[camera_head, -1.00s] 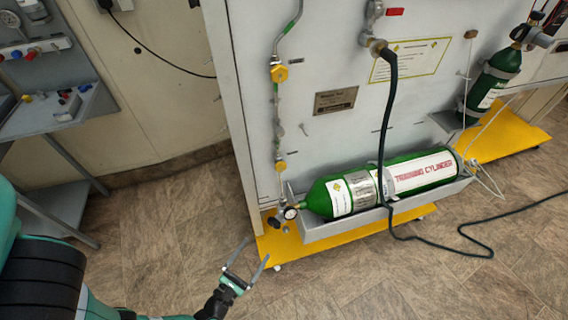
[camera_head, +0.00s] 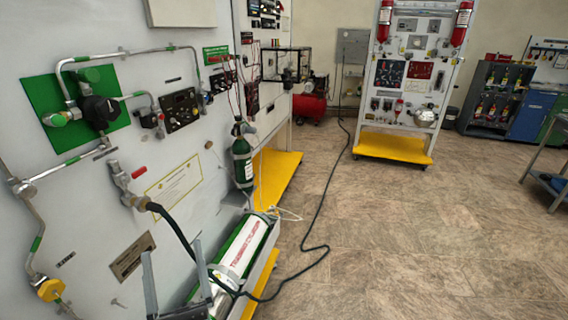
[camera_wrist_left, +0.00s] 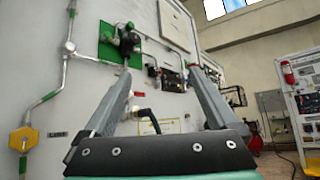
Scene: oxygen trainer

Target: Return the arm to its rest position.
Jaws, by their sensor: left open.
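My left gripper (camera_head: 173,250) rises from the bottom edge of the head view, fingers pointing up. It is open, with nothing between its fingers. It shows in front of the trainer panel and the near end of the green training cylinder (camera_head: 243,247), partly covering that end. In the left wrist view, the open fingers of the gripper (camera_wrist_left: 160,72) reach toward the grey panel (camera_wrist_left: 150,75), with a gap between them. The rest of the left arm is out of the head view. My right gripper shows in neither view.
A black hose (camera_head: 172,222) runs from the panel's valve down past the cylinder and across the floor. A smaller green cylinder (camera_head: 242,162) stands farther along the panel. A second rack on a yellow base (camera_head: 392,147) is at the back. The floor (camera_head: 420,230) at right is clear.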

